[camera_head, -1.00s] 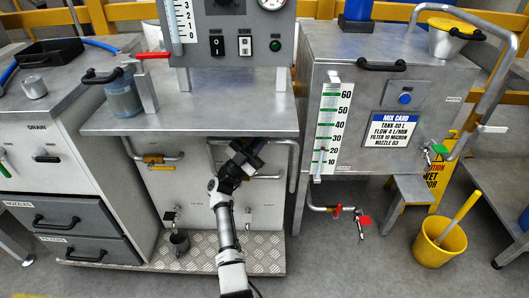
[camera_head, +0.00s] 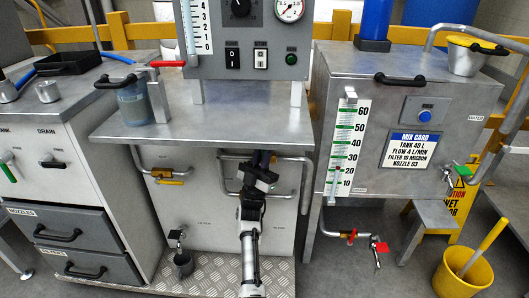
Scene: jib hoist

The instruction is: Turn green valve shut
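A green-handled valve (camera_head: 9,172) sits on the front of the left cabinet, at the far left edge. Another green-handled tap (camera_head: 466,165) is on the right side of the mix tank's front. My gripper (camera_head: 262,158) is in front of the middle cabinet, below its worktop edge and near a bent pipe. It is far from both green handles. Its fingers are dark and small in view, so I cannot tell whether they are open, or whether they touch the pipe.
A yellow-handled valve (camera_head: 170,182) and a bent pipe (camera_head: 300,175) are on the middle cabinet. A red-handled tap (camera_head: 380,247) hangs under the mix tank (camera_head: 345,90). A yellow bucket (camera_head: 463,275) stands at right. The worktop (camera_head: 200,125) overhangs near my gripper.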

